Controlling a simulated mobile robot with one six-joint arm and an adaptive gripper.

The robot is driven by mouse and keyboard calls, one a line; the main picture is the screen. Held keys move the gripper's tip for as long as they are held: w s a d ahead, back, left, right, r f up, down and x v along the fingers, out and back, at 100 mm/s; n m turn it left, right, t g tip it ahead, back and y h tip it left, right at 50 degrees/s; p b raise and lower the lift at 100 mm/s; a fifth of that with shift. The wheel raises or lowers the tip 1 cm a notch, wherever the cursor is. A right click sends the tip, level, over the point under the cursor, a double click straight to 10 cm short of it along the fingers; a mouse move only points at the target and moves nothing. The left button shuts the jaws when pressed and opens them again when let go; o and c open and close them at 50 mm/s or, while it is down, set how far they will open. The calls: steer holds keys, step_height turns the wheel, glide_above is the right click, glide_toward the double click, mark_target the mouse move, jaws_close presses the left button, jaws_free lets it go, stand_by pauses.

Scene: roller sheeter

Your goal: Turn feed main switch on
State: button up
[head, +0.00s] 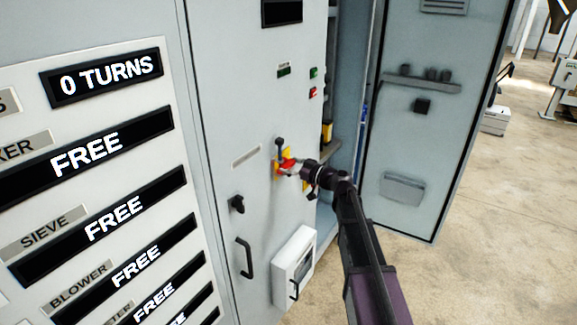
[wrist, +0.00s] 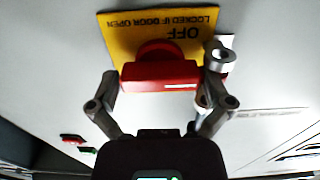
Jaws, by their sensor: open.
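The main switch is a red handle (wrist: 160,74) on a yellow plate (wrist: 117,35), which reads "OFF" and "LOCKED IF DOOR OPEN" upside down in the wrist view. The handle's bar lies level across that view. My gripper (wrist: 161,92) is open, with one finger near each end of the bar; I cannot tell whether they touch it. A grey metal ring-like part (wrist: 222,57) sits by the right finger. In the head view my gripper (head: 291,168) is at the red handle (head: 286,164) on the grey cabinet front, partly covering it.
A black-knobbed lever (head: 279,143) stands just above the switch. A black rotary knob (head: 237,204), a door handle (head: 244,257) and a white box (head: 292,268) are lower on the cabinet. A cabinet door (head: 425,140) stands open at right. Label panels reading "FREE" fill the left.

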steer(key=shift+a, duration=0.1)
steer(key=c, duration=0.8)
steer(key=shift+m, duration=0.5)
steer(key=m, duration=0.3)
steer(key=shift+w+m, duration=0.1)
steer(key=shift+m, duration=0.3)
steer(key=m, duration=0.9)
steer(key=shift+f, duration=0.1)
steer(key=m, duration=0.4)
